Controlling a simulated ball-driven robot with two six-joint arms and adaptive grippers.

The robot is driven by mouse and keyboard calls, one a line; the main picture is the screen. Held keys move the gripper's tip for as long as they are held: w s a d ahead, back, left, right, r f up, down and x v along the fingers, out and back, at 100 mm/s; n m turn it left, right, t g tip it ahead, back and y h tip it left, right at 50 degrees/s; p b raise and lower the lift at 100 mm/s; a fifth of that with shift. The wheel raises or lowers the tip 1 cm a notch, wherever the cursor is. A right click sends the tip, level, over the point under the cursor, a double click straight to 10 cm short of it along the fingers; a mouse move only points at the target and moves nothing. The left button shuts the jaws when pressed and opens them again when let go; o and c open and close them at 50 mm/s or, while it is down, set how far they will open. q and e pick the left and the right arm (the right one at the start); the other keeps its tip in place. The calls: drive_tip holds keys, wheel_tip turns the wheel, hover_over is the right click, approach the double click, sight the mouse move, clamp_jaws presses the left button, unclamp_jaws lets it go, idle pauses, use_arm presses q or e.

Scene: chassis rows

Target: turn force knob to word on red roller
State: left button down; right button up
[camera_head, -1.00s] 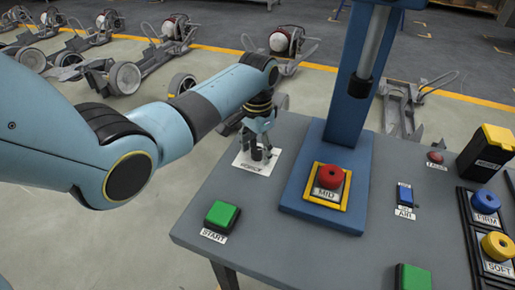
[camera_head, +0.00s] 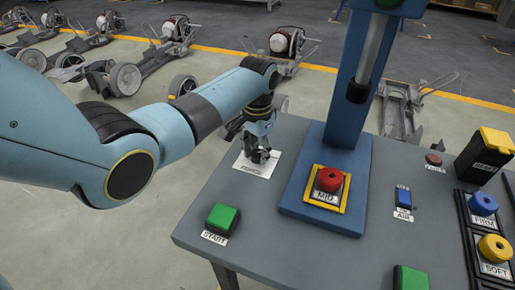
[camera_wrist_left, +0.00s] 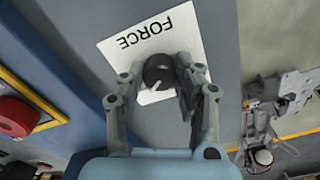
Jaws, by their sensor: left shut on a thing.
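The force knob (camera_wrist_left: 158,70) is a small black round knob with a pale pointer mark, on a white card (camera_wrist_left: 112,50) marked FORCE. In the wrist view the pointer mark slants down and left. My left gripper (camera_head: 258,155) reaches down over this card on the bench's far left part. In the left wrist view its fingers (camera_wrist_left: 160,82) stand on both sides of the knob, shut on it. In the head view the gripper mostly hides the knob. The red roller (camera_head: 329,179) sits in a yellow-framed holder; its label (camera_head: 326,197) reads MID. My right gripper is not in view.
A blue press column (camera_head: 349,100) rises right of the gripper. A green START button (camera_head: 222,218) is in front. A blue FIRM roller (camera_head: 483,203) and a yellow SOFT roller (camera_head: 494,247) stand at right. A blue air switch (camera_head: 403,197) lies between.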

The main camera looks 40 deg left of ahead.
use_arm(q)
drive_tip(key=shift+r+n+p, duration=0.2)
drive_tip(key=shift+n+p, duration=0.9)
drive_tip(key=shift+n, duration=0.1)
drive_tip(key=n+p, duration=0.1)
drive_tip(key=n, duration=0.1)
drive_tip(key=shift+n+p, duration=0.4)
drive_tip(key=n+p, duration=0.1)
drive_tip(key=n, duration=0.2)
drive_tip(key=shift+f+n+p, duration=0.15)
drive_tip(key=shift+n+p, duration=0.45)
drive_tip(key=shift+n, duration=0.7)
drive_tip(key=c, duration=0.9)
unclamp_jaws()
drive_tip(key=shift+c, duration=0.2)
